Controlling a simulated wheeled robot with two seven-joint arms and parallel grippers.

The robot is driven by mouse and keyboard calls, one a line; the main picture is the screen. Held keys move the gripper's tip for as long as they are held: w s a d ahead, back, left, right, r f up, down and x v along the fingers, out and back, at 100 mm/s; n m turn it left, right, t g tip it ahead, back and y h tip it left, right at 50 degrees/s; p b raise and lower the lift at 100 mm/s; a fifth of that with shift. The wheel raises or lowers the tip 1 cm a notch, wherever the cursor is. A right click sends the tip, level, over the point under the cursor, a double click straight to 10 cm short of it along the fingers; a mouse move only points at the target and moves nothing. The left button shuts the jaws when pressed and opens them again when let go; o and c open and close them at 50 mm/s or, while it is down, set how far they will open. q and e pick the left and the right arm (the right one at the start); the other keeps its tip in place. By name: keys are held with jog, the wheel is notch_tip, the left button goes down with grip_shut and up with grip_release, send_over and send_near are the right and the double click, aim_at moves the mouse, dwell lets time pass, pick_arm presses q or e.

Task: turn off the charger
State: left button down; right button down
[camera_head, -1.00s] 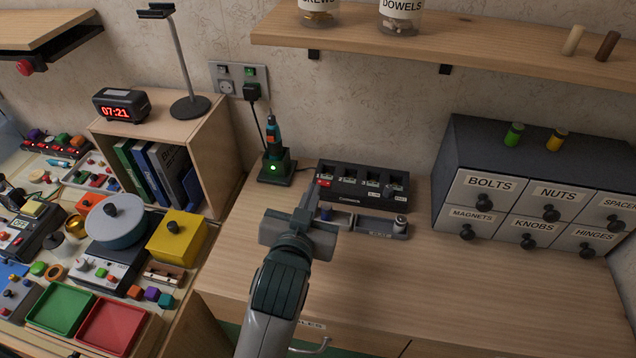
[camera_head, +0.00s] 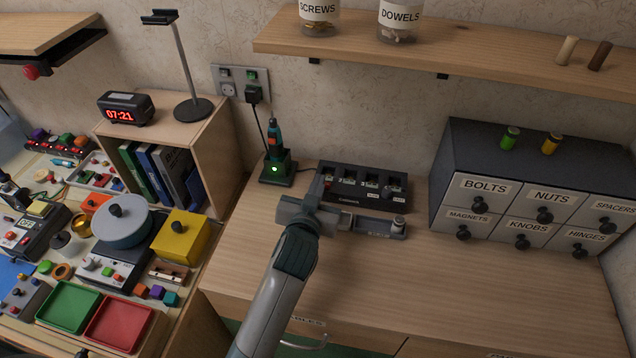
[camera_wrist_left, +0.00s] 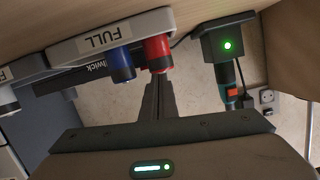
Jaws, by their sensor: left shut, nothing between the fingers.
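A black charging dock (camera_head: 277,172) with a lit green light holds a teal and orange tool (camera_head: 274,135) upright. It also shows in the left wrist view (camera_wrist_left: 229,46). A black multi-slot charger (camera_head: 362,186) stands to the right of the dock. My left gripper (camera_head: 318,183) is shut and empty at its left front end. In the wrist view my fingertips (camera_wrist_left: 157,83) are close to a red cylinder (camera_wrist_left: 157,53); contact is unclear. My right gripper is out of view.
A grey tray (camera_head: 378,228) with a cylinder lies in front of the multi-slot charger. A wooden cubby (camera_head: 215,150) with books stands left of the dock, and a drawer cabinet (camera_head: 530,190) stands at the right. The front right worktop is clear.

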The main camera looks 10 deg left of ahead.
pick_arm(q)
jog(key=shift+f, duration=0.15)
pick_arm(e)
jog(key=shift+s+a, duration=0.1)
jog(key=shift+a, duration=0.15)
pick_arm(q)
jog(key=shift+a+f, duration=0.1)
jog(key=shift+f, duration=0.15)
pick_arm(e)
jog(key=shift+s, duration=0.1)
pick_arm(q)
jog(key=shift+r, duration=0.1)
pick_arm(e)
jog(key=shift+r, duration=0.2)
